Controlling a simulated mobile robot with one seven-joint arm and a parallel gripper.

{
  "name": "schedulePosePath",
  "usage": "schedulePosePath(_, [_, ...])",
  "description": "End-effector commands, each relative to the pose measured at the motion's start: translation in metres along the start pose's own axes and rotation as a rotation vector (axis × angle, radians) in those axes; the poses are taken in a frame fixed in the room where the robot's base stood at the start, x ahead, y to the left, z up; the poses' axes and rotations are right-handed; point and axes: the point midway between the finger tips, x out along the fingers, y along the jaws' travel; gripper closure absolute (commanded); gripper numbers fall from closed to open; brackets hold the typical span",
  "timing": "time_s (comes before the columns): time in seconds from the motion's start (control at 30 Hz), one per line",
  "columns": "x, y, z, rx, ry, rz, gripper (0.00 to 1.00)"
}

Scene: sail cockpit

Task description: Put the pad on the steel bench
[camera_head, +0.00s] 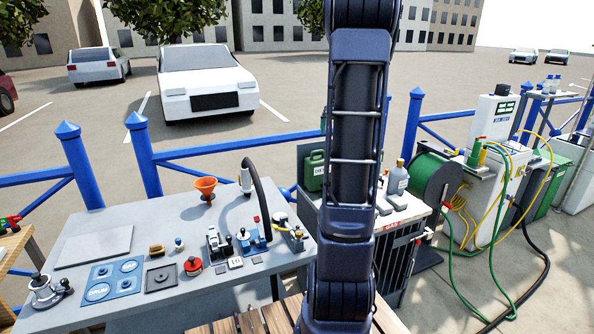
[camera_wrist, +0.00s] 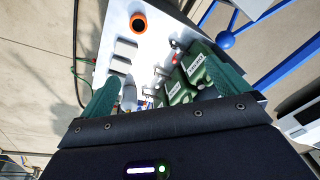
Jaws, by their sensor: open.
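The steel bench (camera_head: 120,222) is the long grey table at left in the head view, with several tools and parts on it. I cannot tell for sure which thing is the pad. Several flat grey rectangular pieces lie in a row on a pale top in the wrist view, one of them a grey piece (camera_wrist: 122,64) in the middle. My gripper (camera_wrist: 160,75) shows in the wrist view with its two green fingers wide apart and nothing held between them. It is above the pale top (camera_wrist: 112,25). In the head view my arm hides part of the cabinet.
Green canisters (camera_wrist: 195,65) and an orange-rimmed round thing (camera_wrist: 138,22) stand on the pale top. The bench holds an orange funnel (camera_head: 205,187), a blue mat (camera_head: 112,280) and a flat grey plate (camera_head: 95,246). Blue railing runs behind; a green hose reel (camera_head: 424,177) stands right.

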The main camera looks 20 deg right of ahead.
Motion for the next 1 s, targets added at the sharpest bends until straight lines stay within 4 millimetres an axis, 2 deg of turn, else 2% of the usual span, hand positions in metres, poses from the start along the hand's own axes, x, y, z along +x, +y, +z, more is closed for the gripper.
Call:
schedulePosePath(0.03, [-0.012,-0.008,0.019,-0.038,0.01,-0.009,0.0])
schedulePosePath(0.2, [-0.041,-0.026,0.079,-0.162,0.032,-0.033,0.0])
schedulePosePath(0.43, [-0.071,-0.036,0.161,-0.333,0.066,-0.063,0.0])
schedulePosePath(0.7, [-0.09,-0.028,0.254,-0.53,0.109,-0.097,0.0])
schedulePosePath(1.0, [-0.09,-0.003,0.344,-0.74,0.161,-0.131,0.0])
